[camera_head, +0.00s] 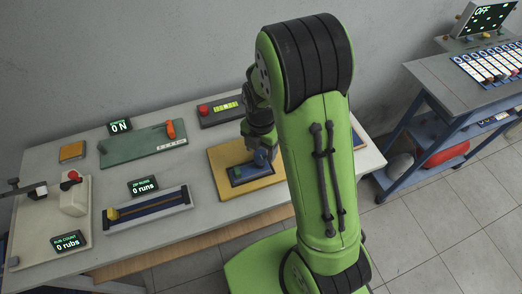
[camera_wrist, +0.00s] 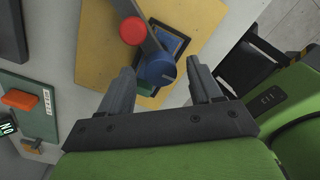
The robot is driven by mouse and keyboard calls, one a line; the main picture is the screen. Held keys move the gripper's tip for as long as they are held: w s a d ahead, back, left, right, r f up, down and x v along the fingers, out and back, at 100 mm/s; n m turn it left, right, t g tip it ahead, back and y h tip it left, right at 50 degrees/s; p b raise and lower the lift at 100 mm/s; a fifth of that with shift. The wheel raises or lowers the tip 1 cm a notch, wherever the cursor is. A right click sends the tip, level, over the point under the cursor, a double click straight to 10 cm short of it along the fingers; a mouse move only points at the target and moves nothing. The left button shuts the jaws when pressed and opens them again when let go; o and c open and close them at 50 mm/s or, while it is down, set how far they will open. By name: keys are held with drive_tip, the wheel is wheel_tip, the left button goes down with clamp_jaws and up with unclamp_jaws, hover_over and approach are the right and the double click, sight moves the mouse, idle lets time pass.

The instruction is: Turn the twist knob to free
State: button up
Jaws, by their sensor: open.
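A yellow board (camera_head: 222,163) on the table carries a dark blue panel (camera_head: 240,179), partly hidden by my arm and gripper. In the wrist view the yellow board (camera_wrist: 98,30) bears a round blue part (camera_wrist: 155,69) and a red round cap (camera_wrist: 132,30) beside a dark grey bar. The blue part is likely the twist knob, but I see no marking that says so. My gripper (camera_wrist: 159,64) is open. Its fingertips lie on either side of the blue part in this view, with visible gaps. Contact and height are unclear. A small green piece (camera_wrist: 146,89) shows below the blue part.
Left of the board are a green plate with an orange lever (camera_head: 170,129), a slider track (camera_head: 150,209) and a pale fixture with a red button (camera_head: 73,176). A box with a red button (camera_head: 203,110) stands behind. A second bench (camera_head: 437,75) is at right.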

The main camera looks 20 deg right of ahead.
drive_tip(key=shift+f, duration=0.4)
drive_tip(key=c, duration=1)
drive_tip(key=shift+c, duration=0.2)
